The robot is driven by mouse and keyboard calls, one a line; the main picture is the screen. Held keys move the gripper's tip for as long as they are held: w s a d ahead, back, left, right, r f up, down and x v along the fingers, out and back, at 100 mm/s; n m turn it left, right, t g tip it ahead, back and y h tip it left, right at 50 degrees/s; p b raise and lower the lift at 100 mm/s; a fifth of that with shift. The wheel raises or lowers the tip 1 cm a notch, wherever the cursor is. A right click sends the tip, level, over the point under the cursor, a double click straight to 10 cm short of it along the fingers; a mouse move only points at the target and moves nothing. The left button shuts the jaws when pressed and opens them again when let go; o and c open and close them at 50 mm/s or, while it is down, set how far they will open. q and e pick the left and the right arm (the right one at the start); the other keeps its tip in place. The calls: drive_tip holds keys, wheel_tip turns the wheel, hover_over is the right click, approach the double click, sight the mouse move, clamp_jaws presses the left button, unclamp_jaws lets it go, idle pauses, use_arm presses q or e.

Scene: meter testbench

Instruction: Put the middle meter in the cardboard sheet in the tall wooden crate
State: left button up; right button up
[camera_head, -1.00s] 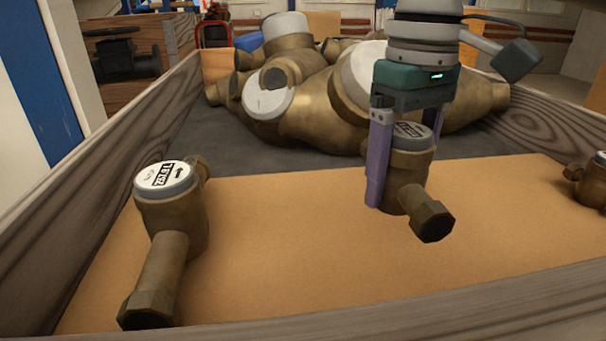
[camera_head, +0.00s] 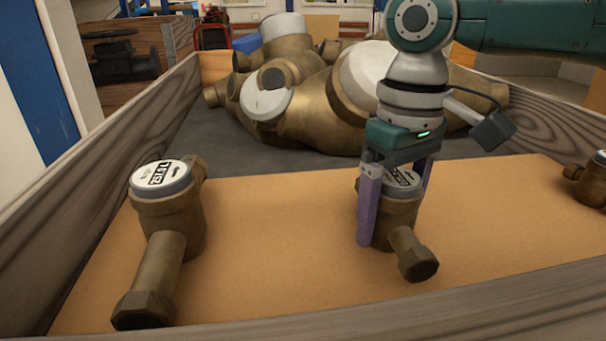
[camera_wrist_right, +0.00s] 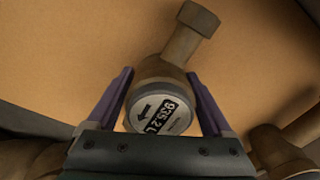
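The middle meter (camera_head: 402,213), a brass body with a grey-rimmed white dial, is upright between the purple fingers of my right gripper (camera_head: 395,205). In the right wrist view its dial (camera_wrist_right: 158,115) faces the camera, and the fingers flank its body. The gripper looks shut on it. The cardboard sheet (camera_head: 275,235) lies directly below, inside the wooden crate (camera_head: 75,205). I cannot tell whether the meter touches the sheet. My left gripper is not in view.
A similar meter (camera_head: 170,210) stands on the sheet at the left; another (camera_head: 590,185) is at the right edge. Large brass meters (camera_head: 330,95) lie behind the sheet. The crate's front wall (camera_head: 400,315) crosses the foreground. Bare cardboard separates the left and middle meters.

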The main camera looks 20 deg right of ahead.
drive_tip(key=shift+o, duration=1)
wheel_tip(320, 180, up, 12)
drive_tip(key=shift+r+p, duration=0.2)
drive_tip(key=shift+p, duration=0.45)
